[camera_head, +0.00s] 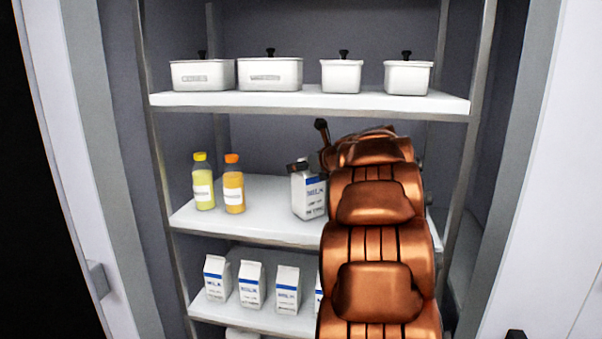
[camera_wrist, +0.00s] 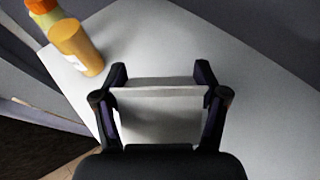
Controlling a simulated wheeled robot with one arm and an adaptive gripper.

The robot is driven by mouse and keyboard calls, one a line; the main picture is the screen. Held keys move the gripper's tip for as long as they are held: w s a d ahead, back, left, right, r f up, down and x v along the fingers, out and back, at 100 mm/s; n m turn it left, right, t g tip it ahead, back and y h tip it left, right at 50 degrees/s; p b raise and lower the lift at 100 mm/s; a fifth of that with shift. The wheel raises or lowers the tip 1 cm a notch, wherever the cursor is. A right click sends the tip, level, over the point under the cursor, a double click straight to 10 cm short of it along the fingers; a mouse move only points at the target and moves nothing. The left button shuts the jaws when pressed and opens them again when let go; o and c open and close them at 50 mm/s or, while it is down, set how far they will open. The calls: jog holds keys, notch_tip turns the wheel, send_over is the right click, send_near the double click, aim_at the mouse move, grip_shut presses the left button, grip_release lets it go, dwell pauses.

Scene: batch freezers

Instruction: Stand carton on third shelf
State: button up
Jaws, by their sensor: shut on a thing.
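A white milk carton with a blue band (camera_head: 309,197) is at the middle shelf in view (camera_head: 262,217), to the right of the two bottles. It looks close to upright, leaning slightly. Its base is at the shelf surface, but I cannot tell whether it rests there. My gripper (camera_head: 302,166) is shut on its upper part. In the wrist view, the two dark fingers of my gripper (camera_wrist: 161,78) press on opposite sides of the carton (camera_wrist: 160,120), above the white shelf board (camera_wrist: 265,75). My arm hides the carton's right edge in the head view.
A yellow bottle (camera_head: 204,183) and an orange bottle (camera_head: 233,187) stand left of the carton. White lidded pots (camera_head: 270,73) line the shelf above, limiting headroom. Several milk cartons (camera_head: 251,285) stand on the shelf below. Metal posts (camera_head: 158,170) frame the shelves.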

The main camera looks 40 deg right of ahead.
jog(key=shift+s+f, duration=0.15)
jog(key=shift+s, duration=0.05)
jog(key=shift+w+f, duration=0.1)
jog(key=shift+w, duration=0.15)
jog(key=shift+s, duration=0.1)
jog(key=o, duration=1.8)
jog(key=shift+f, duration=0.1)
jog(key=shift+s+r, duration=0.1)
jog(key=shift+r, duration=0.1)
jog(key=b+v, duration=0.1)
jog(key=v, duration=0.6)
jog(key=shift+s, duration=0.1)
